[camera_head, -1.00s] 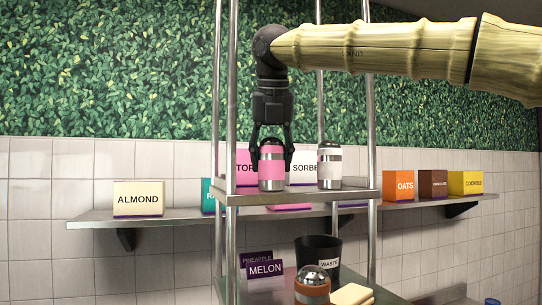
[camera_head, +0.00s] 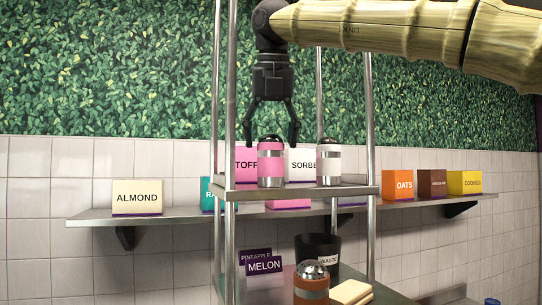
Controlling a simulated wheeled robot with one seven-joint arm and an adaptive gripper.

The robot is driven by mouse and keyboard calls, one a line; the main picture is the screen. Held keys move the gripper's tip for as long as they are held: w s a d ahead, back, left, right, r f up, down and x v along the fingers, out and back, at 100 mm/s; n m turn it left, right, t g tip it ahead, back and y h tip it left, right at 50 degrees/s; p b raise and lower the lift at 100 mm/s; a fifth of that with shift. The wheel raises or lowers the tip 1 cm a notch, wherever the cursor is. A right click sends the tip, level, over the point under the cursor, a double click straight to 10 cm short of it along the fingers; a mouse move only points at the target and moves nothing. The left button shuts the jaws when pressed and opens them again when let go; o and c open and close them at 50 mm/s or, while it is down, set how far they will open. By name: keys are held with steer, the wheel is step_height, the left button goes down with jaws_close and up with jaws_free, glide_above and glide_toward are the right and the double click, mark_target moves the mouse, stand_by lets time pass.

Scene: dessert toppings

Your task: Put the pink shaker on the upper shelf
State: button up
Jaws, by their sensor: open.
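The pink shaker (camera_head: 271,165), with a silver top and base, stands upright on the upper shelf (camera_head: 300,190) of the metal rack, toward its left front. My gripper (camera_head: 271,142) is above it, pointing down, with its fingers spread wide and apart from the shaker on both sides. The fingertips are around the level of the shaker's top. Nothing is held.
A white shaker (camera_head: 329,164) stands close by on the right of the same shelf. Rack posts (camera_head: 369,130) rise around the shelf. Below are an orange shaker (camera_head: 311,284), a black waste bin (camera_head: 318,251) and a MELON sign (camera_head: 264,266). Labelled boxes line the wall shelf (camera_head: 150,218).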

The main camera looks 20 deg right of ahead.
steer(key=b+v, duration=0.1)
steer(key=v, duration=0.7)
steer(key=shift+b, duration=0.3)
